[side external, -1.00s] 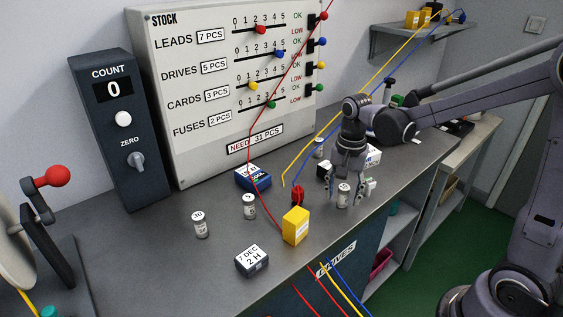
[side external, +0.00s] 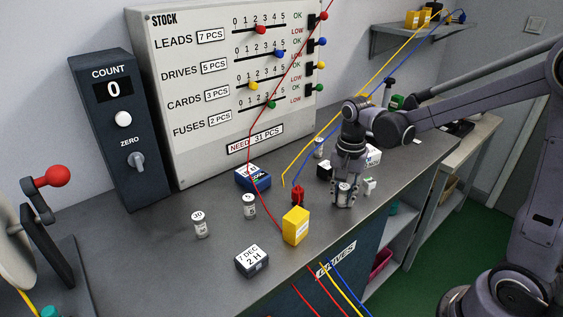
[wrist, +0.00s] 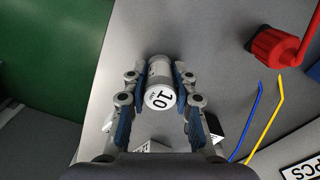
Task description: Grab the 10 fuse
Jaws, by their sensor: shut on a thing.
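The 10 fuse (wrist: 160,94) is a small white and grey cylinder with "10" on its end cap, clear in the wrist view. My gripper (wrist: 160,78) has a finger pressed against each side of it and is shut on it. In the side external view my gripper (side external: 344,192) points down at the right part of the bench, and its fingers hide most of the fuse. The fuse stands upright, at or very near the bench top; I cannot tell if it is lifted.
A red part (side external: 298,195) and a yellow box (side external: 296,226) stand left of my gripper. Other fuses (side external: 200,224) stand further left. Red, yellow and blue leads cross the bench.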

